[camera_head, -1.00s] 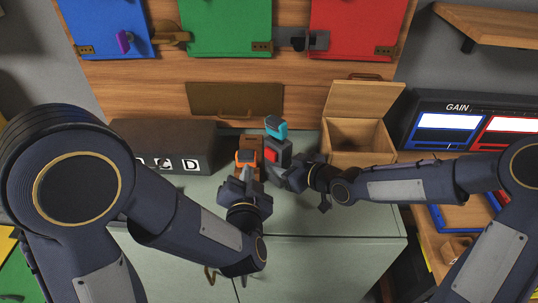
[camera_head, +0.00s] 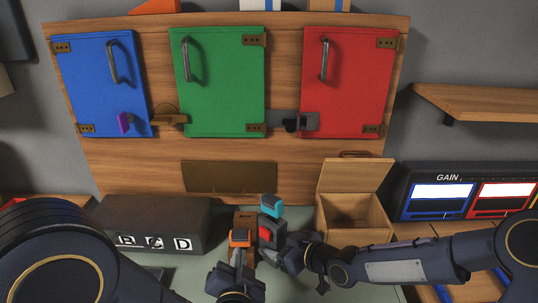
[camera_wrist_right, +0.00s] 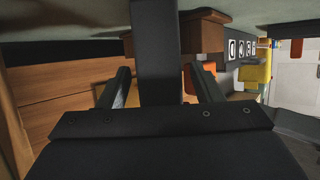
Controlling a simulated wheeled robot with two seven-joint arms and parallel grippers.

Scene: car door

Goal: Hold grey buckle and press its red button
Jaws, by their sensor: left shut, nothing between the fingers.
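The grey buckle (camera_head: 274,241), with its red button (camera_head: 265,234) facing up and left, stands upright on the pale green cabinet top. A teal piece (camera_head: 271,207) shows at its upper end. My right gripper (camera_head: 287,255) is at the buckle's lower right side. In the right wrist view a dark block (camera_wrist_right: 156,50), apparently this buckle, lies between my right fingers (camera_wrist_right: 160,85); small gaps show, and firm contact cannot be told. My left gripper (camera_head: 238,268) is shut and empty, below the orange buckle (camera_head: 240,238) and left of the grey one.
A dark lettered box (camera_head: 150,225) stands at left and an open wooden box (camera_head: 352,212) at right. Behind is a wooden panel (camera_head: 140,165) with blue, green and red doors. A display unit (camera_head: 448,193) stands at far right. The space around both buckles is tight.

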